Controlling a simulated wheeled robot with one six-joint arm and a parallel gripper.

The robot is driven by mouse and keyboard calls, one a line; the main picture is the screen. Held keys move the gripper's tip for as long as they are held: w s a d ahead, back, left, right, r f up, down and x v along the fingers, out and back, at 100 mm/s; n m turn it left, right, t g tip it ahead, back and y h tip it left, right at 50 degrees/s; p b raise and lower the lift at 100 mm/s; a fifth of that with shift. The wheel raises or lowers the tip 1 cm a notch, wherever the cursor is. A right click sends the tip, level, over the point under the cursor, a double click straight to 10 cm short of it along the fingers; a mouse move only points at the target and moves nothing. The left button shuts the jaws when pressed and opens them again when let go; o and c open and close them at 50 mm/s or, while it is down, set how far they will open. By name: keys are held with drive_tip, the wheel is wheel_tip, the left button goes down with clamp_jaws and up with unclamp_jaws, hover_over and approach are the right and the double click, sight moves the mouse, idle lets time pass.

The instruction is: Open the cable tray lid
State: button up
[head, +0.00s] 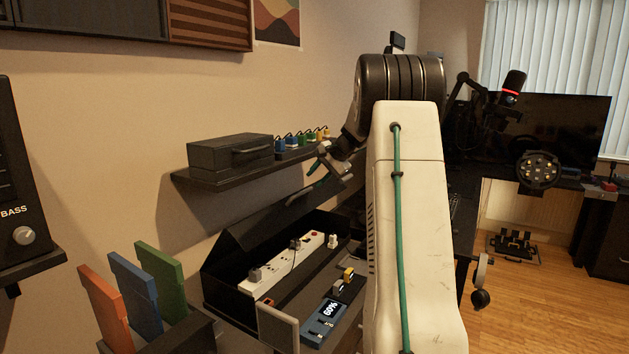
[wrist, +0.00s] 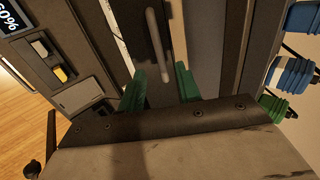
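The black cable tray (head: 228,303) stands below the wall shelf in the head view. Its lid (head: 262,225) is raised and slanted back toward the wall, so the inside shows. A white power strip (head: 285,268) with plugs lies inside. My gripper (head: 316,168) is above the raised lid, near its upper edge; my arm hides part of the tray's right side. In the wrist view, the green fingers of my gripper (wrist: 160,88) are spread apart and nothing is held between them. The lid's handle (wrist: 160,45) is a grey bar just ahead of the gap between the fingers.
A wall shelf (head: 222,179) with a black box (head: 230,154) and several colored plugs (head: 300,139) is close behind my gripper. A device reading 60% (head: 325,322) sits in front of the tray. Colored upright panels (head: 135,290) stand at left.

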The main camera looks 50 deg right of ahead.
drive_tip(key=c, duration=0.3)
drive_tip(key=shift+m, duration=0.5)
drive_tip(key=s+d, duration=0.1)
drive_tip(key=s+d+f, duration=0.1)
drive_tip(key=s, duration=0.1)
drive_tip(key=shift+d, duration=0.3)
clamp_jaws()
drive_tip(key=s+f+m+t+y, duration=0.1)
drive_tip(key=s+f+m+t, duration=0.35)
drive_tip(key=s+m, duration=0.6)
drive_tip(key=w+a+f+m+t, duration=0.1)
drive_tip(key=w+a+m, duration=0.2)
drive_tip(key=w, duration=1.2)
drive_tip(key=m, duration=0.3)
drive_tip(key=shift+w+a+f, duration=0.15)
drive_tip(key=shift+a+f, duration=0.05)
drive_tip(key=shift+f, duration=0.1)
